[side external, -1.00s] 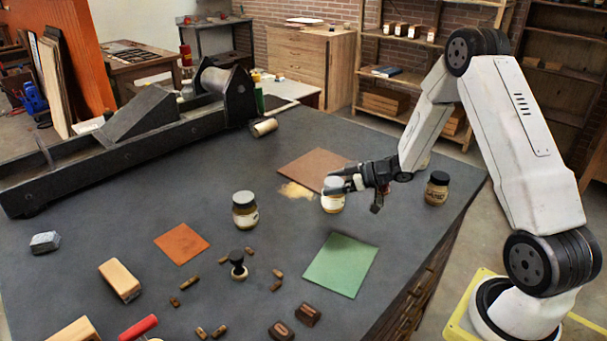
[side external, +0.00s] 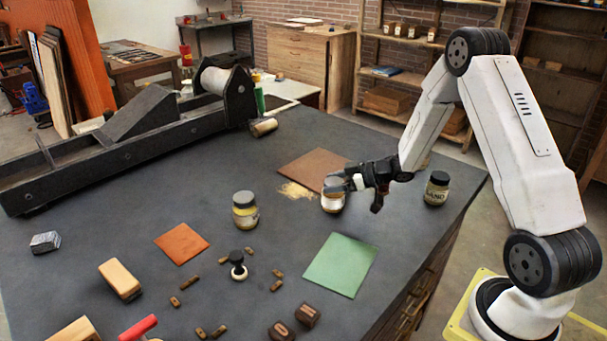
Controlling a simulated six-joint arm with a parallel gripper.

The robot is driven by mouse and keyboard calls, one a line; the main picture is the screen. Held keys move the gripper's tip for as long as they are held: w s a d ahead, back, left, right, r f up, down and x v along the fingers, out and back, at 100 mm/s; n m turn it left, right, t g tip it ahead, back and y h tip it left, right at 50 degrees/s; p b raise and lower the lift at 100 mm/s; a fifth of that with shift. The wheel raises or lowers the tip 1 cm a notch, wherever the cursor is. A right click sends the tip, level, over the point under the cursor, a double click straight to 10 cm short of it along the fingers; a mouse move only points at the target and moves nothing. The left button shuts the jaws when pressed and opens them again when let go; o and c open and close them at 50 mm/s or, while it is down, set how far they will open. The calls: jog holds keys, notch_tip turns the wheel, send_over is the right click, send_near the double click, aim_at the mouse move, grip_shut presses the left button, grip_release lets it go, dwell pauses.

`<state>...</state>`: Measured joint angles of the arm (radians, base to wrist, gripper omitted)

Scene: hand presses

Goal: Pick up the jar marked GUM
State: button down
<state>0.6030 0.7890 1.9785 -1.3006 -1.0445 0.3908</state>
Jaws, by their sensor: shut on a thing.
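My gripper (side external: 345,184) is shut around the upper part of a small jar (side external: 333,203) near the brown sheet. The jar stands upright at the table surface, and I cannot see a gap beneath it. The fingers hide its lid and most of its marking, so I cannot read its label. A second jar with a dark lid and yellow contents (side external: 245,212) stands left of centre; its label is not readable. A third jar with a black lid (side external: 437,189), its label seeming to read SAND, stands right of my gripper.
A brown sheet (side external: 309,168) with tan crumbs (side external: 296,190) lies behind the held jar. A green sheet (side external: 340,264) and an orange sheet (side external: 181,243) lie nearer. A black press (side external: 120,135) fills the back left.

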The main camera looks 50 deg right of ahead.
jog(key=shift+r, duration=0.15)
jog(key=shift+r, duration=0.8)
jog(key=s+a+r, duration=0.3)
jog(key=s+r, duration=0.8)
jog(key=s, duration=0.2)
jog(key=shift+s+a, duration=0.2)
jog(key=shift+s, duration=0.1)
